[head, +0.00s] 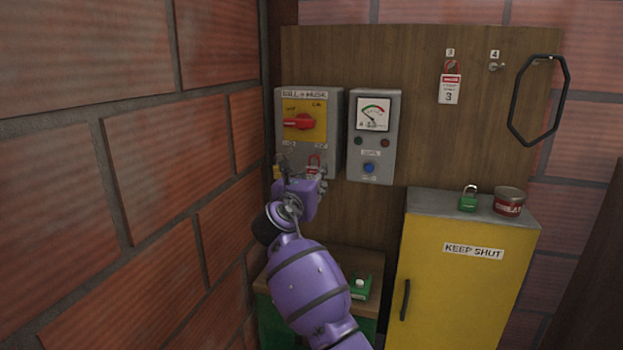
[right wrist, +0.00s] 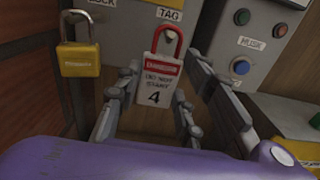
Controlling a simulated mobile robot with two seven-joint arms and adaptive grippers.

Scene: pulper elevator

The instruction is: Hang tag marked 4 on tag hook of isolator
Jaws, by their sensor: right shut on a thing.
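The isolator (head: 326,150) is a grey box with a yellow plate and a red handle (head: 298,122), on the wooden board at left. The tag marked 4 (right wrist: 159,82), white and red with a red loop, is upright between the fingers of my right gripper (right wrist: 160,74), which is shut on it. The tag hook (right wrist: 169,37) under the TAG label shows inside the red loop; whether the loop bears on it I cannot tell. In the head view my right gripper (head: 311,182) is at the isolator's lower edge, partly hiding the tag. My left gripper is not in view.
A yellow padlock (right wrist: 80,60) hangs left of the tag. A grey meter box (head: 390,150) is close on the right. Tag 3 (head: 449,92) hangs on the board; peg 4 (head: 496,66) is bare. A yellow cabinet (head: 460,290) carries a green padlock (head: 468,201) and a tin (head: 509,203).

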